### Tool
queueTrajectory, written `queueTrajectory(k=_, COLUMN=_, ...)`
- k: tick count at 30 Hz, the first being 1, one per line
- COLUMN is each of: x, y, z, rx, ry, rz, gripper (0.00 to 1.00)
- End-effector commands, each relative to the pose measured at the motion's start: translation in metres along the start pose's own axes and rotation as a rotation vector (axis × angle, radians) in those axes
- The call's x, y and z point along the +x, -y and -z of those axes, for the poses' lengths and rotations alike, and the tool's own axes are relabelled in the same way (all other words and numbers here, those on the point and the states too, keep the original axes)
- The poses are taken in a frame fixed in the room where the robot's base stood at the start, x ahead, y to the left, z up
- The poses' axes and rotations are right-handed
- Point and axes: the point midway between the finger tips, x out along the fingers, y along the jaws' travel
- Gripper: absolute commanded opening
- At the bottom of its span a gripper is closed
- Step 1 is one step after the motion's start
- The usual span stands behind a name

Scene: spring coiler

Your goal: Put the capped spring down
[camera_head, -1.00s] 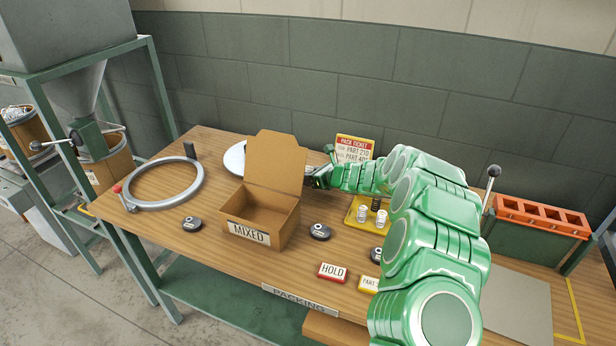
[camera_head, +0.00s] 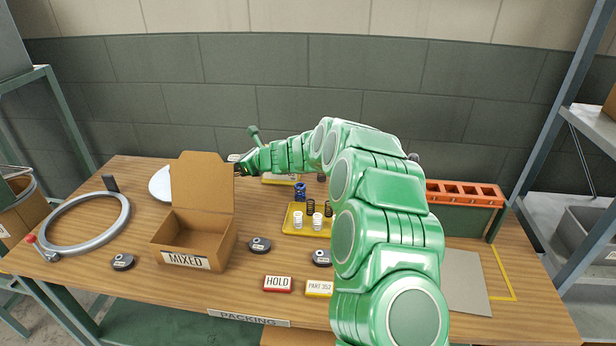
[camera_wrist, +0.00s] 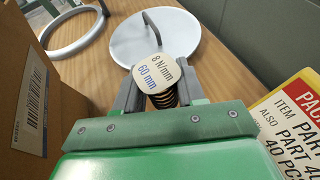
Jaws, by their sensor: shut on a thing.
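In the wrist view my gripper (camera_wrist: 155,88) is shut on the capped spring (camera_wrist: 166,100), a dark coil under a pale cap marked "8 N/mm 60 mm". In the head view my gripper (camera_head: 237,161) is above the back of the table, just right of the open lid of the carton; the spring is too small to make out there. A white round plate (camera_wrist: 190,38) with a grey bent bar lies beyond the spring in the wrist view. It also shows in the head view (camera_head: 160,184), behind the carton and partly hidden.
The open carton marked MIXED (camera_head: 187,261) stands close left of my gripper. A yellow tray (camera_head: 294,232) with several springs is to the right. HOLD (camera_head: 277,284) and PART 352 (camera_head: 319,289) blocks lie in front. The pack ticket (camera_wrist: 290,115) stands close right in the wrist view.

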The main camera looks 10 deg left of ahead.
Motion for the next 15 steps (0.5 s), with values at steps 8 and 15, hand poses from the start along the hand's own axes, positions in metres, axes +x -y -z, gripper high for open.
queueTrajectory(k=8, x=-0.013, y=0.000, z=-0.031, rx=-0.004, ry=0.000, rz=0.001, gripper=0.10)
queueTrajectory(k=15, x=-0.028, y=0.001, z=-0.066, rx=-0.003, ry=0.000, rz=0.001, gripper=0.10)
